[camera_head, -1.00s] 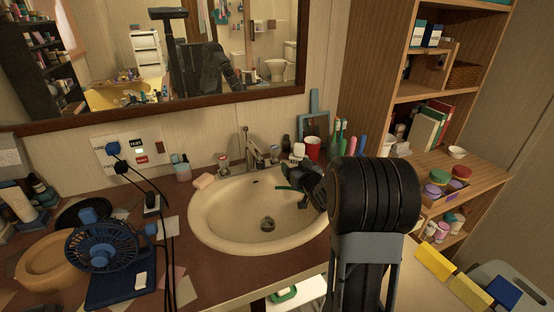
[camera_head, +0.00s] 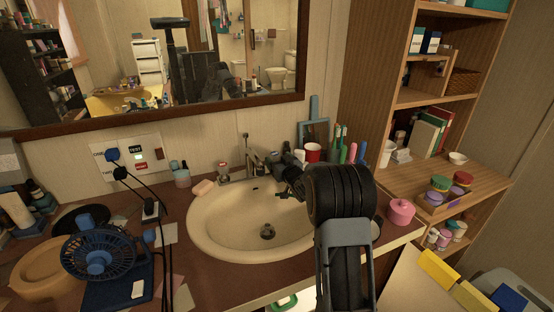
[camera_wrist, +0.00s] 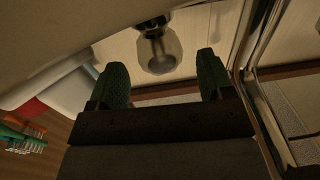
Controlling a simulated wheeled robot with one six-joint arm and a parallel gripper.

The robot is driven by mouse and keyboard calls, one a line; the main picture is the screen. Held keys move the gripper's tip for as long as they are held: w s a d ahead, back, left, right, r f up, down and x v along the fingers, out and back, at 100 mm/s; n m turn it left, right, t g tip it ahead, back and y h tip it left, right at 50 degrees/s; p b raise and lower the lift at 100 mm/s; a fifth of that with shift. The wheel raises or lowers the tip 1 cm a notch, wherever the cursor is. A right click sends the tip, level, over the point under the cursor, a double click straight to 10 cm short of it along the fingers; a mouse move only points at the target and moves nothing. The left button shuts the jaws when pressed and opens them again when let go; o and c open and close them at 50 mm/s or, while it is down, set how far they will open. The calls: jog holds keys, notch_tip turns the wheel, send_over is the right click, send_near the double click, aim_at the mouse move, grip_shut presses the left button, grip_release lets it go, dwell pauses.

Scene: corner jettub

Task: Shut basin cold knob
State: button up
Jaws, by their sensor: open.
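A clear, rounded knob on a dark base (camera_wrist: 160,52) shows in the wrist view, hanging into the picture from the top. I take it for the basin cold knob; its colour mark is not visible. My gripper (camera_wrist: 160,80) is open, with its two green fingertips on either side of the view line to the knob. The knob appears just beyond the tips; I cannot tell if they touch. In the head view, my gripper (camera_head: 290,178) is over the basin's right back rim and hides that knob. The other knob (camera_head: 223,171), with a red mark, stands left of the faucet (camera_head: 257,160).
The cream basin (camera_head: 203,230) is empty. A red cup (camera_head: 313,153), toothbrushes and bottles crowd the counter right of the faucet. A pink soap (camera_head: 203,187) lies at the left rim. A blue fan (camera_head: 97,252) stands at the left. A shelf (camera_head: 440,175) is on the right.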

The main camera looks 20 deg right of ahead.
jog(key=shift+w, duration=0.75)
jog(key=shift+c, duration=0.5)
jog(key=c, duration=0.8)
jog(key=h+b, duration=0.1)
jog(key=b, duration=0.1)
jog(key=m+h+b, duration=0.1)
jog(key=b, duration=0.1)
jog(key=shift+a+f, duration=0.25)
jog(key=shift+f, duration=0.1)
jog(key=m+h+b, duration=0.1)
jog(key=b, duration=0.1)
jog(key=shift+r+h+b, duration=0.15)
jog(key=shift+h+b, duration=0.2)
jog(key=shift+h, duration=0.05)
jog(key=shift+r+m+h+b, duration=0.3)
jog(key=shift+m, duration=0.1)
jog(key=o, duration=0.9)
